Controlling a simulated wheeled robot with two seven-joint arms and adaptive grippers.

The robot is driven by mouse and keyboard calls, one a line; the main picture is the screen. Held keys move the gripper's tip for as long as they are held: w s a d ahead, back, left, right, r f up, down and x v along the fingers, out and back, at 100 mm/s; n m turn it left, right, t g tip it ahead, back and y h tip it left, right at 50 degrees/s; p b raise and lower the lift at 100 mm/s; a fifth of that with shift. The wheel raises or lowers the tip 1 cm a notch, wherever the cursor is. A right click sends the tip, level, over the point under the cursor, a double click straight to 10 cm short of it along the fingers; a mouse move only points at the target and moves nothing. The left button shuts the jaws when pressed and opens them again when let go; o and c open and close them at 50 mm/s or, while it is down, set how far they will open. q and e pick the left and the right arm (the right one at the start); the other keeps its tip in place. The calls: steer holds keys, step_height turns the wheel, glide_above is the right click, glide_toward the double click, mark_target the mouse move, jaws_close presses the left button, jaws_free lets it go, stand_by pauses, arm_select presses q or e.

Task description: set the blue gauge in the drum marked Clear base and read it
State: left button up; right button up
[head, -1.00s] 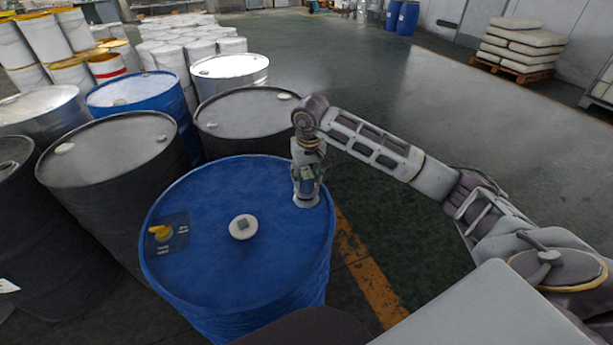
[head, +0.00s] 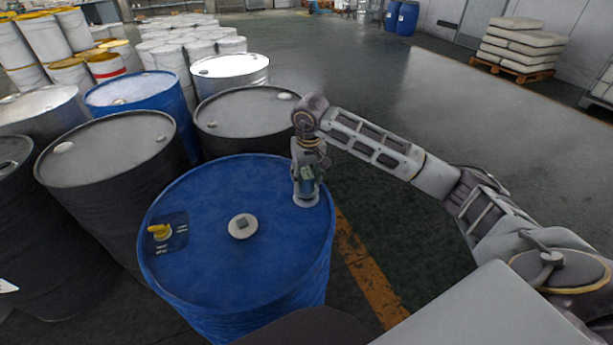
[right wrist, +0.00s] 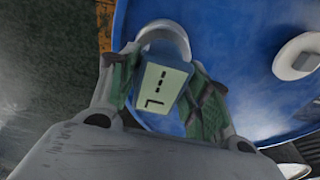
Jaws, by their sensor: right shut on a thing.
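The blue gauge (right wrist: 162,84) is between the fingers of my right gripper (right wrist: 162,95), which is shut on it. Its pale display faces the wrist camera and shows dashes and a mark like an L. In the head view my right gripper (head: 306,180) points down at the far right edge of the blue drum (head: 215,270). The gauge's lower end is at a pale round fitting (head: 306,201) on the lid; how deep it sits is hidden. The drum's dark label (head: 168,240) is too small to read. My left gripper is out of view.
Dark drums (head: 105,150) and another blue drum (head: 135,90) stand close behind and left. The floor to the right is open, with a yellow line (head: 365,270).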

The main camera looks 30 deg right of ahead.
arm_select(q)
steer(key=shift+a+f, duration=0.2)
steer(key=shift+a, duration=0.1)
arm_select(e)
steer(key=shift+f, duration=0.2)
arm_select(q)
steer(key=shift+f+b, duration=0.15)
steer(key=shift+b, duration=0.15)
arm_select(e)
steer(key=shift+f, duration=0.2)
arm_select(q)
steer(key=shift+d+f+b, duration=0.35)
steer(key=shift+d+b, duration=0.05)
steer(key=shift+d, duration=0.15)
arm_select(e)
steer(key=shift+f, duration=0.45)
steer(key=o, duration=1.3)
